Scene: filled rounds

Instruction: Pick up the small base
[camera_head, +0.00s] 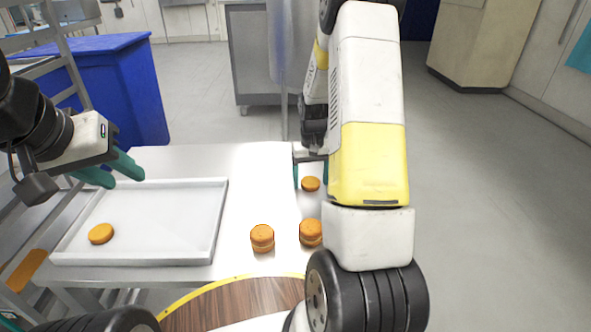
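A small round orange base (310,184) lies on the table, partly beside my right arm's outline. My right gripper (310,175) reaches down over it with teal fingers apart, one on each side; a gap shows at the left finger. The right finger is mostly hidden by my own arm. Another flat orange round (101,233) lies alone on the tray (215,225). My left gripper (112,172) is open and empty above the tray's far left edge. Two thicker, layered rounds stand on the table, one to the left (262,238) and one to the right (311,232).
The white table (250,170) is clear between the tray and the rounds. A blue bin (125,95) stands behind the table at left, near a metal rack (60,50). A grey cabinet (250,60) stands further back. Open floor lies at right.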

